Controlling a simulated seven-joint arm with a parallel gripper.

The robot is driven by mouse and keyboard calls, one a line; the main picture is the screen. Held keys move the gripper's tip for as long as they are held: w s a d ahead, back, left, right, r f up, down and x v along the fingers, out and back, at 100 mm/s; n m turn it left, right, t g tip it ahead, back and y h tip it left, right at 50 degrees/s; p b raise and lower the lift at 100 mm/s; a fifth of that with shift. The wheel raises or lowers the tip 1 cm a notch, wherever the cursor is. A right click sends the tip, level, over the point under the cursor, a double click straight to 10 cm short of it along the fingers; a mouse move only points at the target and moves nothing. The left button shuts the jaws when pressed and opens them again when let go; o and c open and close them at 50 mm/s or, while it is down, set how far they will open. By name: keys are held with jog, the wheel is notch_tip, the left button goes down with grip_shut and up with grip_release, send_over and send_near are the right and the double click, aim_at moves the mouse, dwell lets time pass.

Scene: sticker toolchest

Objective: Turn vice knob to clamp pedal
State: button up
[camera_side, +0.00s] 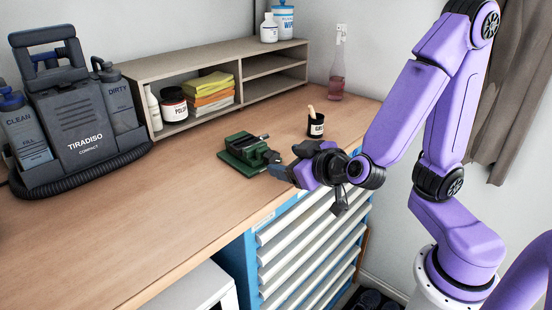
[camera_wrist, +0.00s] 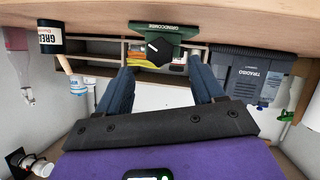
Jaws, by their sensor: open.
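The green vice (camera_side: 243,153) sits on the wooden bench near its front edge. In the wrist view, the vice (camera_wrist: 172,30) shows upside down at the top, with a black knob (camera_wrist: 158,50) on its near face. My gripper (camera_side: 285,164) is just right of the vice in the side view, level with its knob end. In the wrist view my gripper (camera_wrist: 162,70) is open, its two blue-grey fingers on either side of the knob and apart from it. Nothing is held. I cannot make out the pedal; the vice jaws are small and partly hidden.
A black pot (camera_side: 316,125) with a wooden handle stands close behind my gripper. A grey TIRADISO machine (camera_side: 80,115) stands at the left. A wooden shelf (camera_side: 195,119) with yellow cloths lines the back. The bench left of the vice is clear.

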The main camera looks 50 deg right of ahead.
aim_at(274, 159)
jog(key=shift+x, duration=2.65)
jog(key=c, duration=1.1)
